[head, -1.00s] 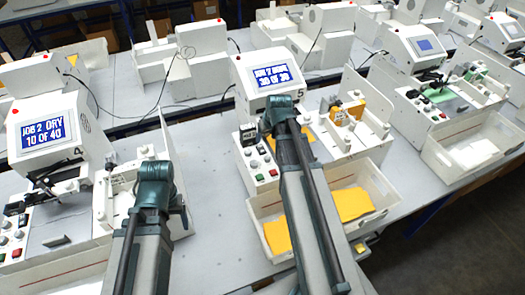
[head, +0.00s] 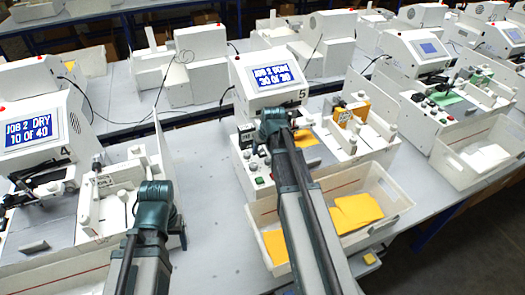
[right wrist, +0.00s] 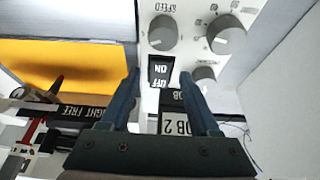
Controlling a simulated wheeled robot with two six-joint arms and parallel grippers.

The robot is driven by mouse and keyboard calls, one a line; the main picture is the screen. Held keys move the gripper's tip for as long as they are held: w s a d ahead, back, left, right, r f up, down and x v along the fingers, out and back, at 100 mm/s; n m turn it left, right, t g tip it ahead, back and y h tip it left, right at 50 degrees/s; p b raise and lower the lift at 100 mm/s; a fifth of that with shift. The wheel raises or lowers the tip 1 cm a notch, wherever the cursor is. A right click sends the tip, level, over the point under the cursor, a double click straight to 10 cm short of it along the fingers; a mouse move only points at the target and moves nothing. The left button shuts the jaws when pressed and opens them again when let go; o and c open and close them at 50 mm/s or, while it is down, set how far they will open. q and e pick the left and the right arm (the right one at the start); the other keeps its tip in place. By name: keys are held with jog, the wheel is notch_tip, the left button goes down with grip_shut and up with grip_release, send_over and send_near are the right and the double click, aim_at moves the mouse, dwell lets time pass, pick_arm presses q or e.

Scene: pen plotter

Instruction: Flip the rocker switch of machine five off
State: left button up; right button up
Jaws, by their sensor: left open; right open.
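Machine five (head: 270,82) is the white plotter with "5" beside its screen, which reads JOB 2 DONE, 30 OF 30. Its rocker switch (right wrist: 160,72) is black with white ON and OFF letters, upside down in the right wrist view. I cannot tell which side is pressed in. My right gripper (right wrist: 160,77) is open and empty, its two fingers on either side of the switch in that view. I cannot tell whether they touch the panel. In the head view my right arm's end (head: 274,124) hides the switch. My left gripper (head: 153,195) is at the left, its fingers not clear.
Grey knobs (right wrist: 163,32) sit near the switch, one marked SPEED. Yellow cards (head: 357,211) lie in the white tray (head: 400,205) in front of machine five. Machine four (head: 38,130) stands left; another machine (head: 425,60) stands right. Bare table lies between machines.

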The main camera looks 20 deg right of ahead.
grip_shut()
jog(key=shift+w+r+g+p, duration=0.3)
jog(key=shift+w+g+p, duration=0.25)
jog(key=shift+g+p, duration=0.2)
jog(key=shift+w+d+f+g, duration=0.1)
jog(key=shift+w+g, duration=0.05)
jog(key=shift+g, duration=1)
jog(key=shift+s, duration=0.2)
grip_release()
jog(key=shift+p, duration=0.3)
